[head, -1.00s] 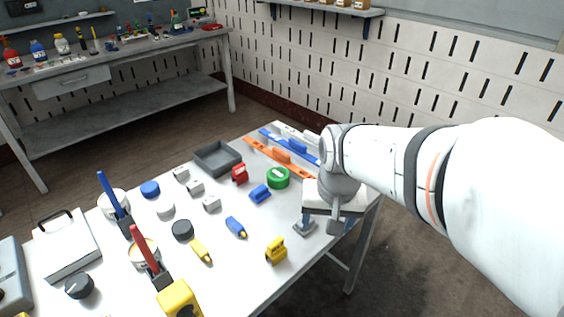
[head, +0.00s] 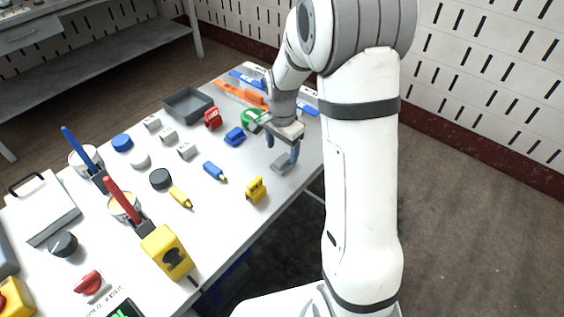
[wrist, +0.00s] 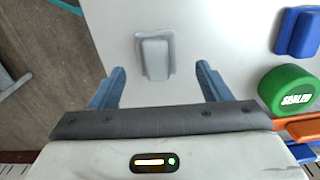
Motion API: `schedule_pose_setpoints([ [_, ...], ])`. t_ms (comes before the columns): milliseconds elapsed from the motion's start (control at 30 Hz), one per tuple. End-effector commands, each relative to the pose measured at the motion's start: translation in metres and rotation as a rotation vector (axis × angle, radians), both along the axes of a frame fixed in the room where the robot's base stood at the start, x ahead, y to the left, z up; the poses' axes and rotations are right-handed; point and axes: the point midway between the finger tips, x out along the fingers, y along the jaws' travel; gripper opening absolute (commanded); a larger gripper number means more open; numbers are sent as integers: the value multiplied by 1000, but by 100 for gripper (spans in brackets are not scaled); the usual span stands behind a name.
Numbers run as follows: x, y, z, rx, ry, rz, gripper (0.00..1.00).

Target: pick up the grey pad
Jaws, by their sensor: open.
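The grey pad (head: 282,164) lies on the white table near its right edge. In the wrist view the grey pad (wrist: 155,57) shows as a light grey block on a slightly wider base, ahead of the fingertips and roughly centred between them. My gripper (head: 282,153) is open and empty above the table, just over the pad. In the wrist view its two blue fingers (wrist: 159,70) stand wide apart, with the pad clear of both.
A green round tape marked SEALED (wrist: 289,90) and a blue block (wrist: 298,32) lie right of the fingers in the wrist view. A yellow clip-like object (head: 257,190) sits front-left of the pad. The table edge (wrist: 97,45) is close on the left in the wrist view.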

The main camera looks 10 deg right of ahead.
Motion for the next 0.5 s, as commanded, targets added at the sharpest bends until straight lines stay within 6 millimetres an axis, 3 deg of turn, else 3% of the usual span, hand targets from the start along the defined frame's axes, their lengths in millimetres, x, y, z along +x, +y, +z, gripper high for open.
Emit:
schedule_pose_setpoints([
  [233, -4, -1, -37, 0, 4, 1, 71],
  [500, -4, -1, -43, 0, 0, 2, 71],
])
